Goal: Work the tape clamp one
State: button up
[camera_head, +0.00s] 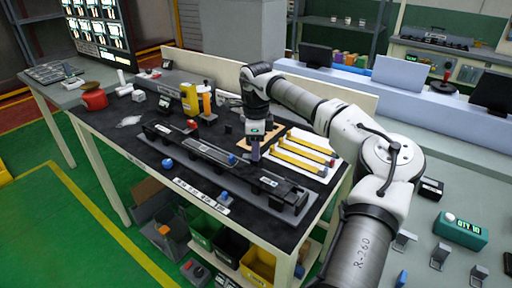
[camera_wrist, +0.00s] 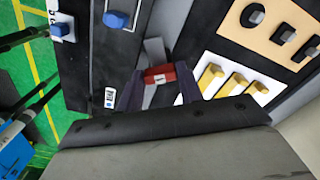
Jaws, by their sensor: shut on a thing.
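A red tab with a small white label (camera_wrist: 158,76), which looks like the handle of tape clamp one, sits between my fingers in the wrist view. My gripper (camera_wrist: 159,88) is shut on it. A grey metal strip (camera_wrist: 154,50) runs just beyond the tab. In the head view my gripper (camera_head: 254,155) points down at the back edge of the long dark fixture (camera_head: 222,168), near its right half. There the gripper hides the red tab. Whether the clamp is open or closed I cannot tell.
Yellow bars (camera_head: 300,156) lie on a white sheet to the right of my gripper. A yellow bottle (camera_head: 189,98) and an orange one (camera_head: 207,103) stand behind. A red pot (camera_head: 95,99) is at the far left.

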jog(key=shift+m, duration=1.2)
jog(key=o, duration=1)
notch_tip(320, 180, up, 14)
jog(key=shift+f+b, duration=0.1)
jog(key=shift+b, duration=0.75)
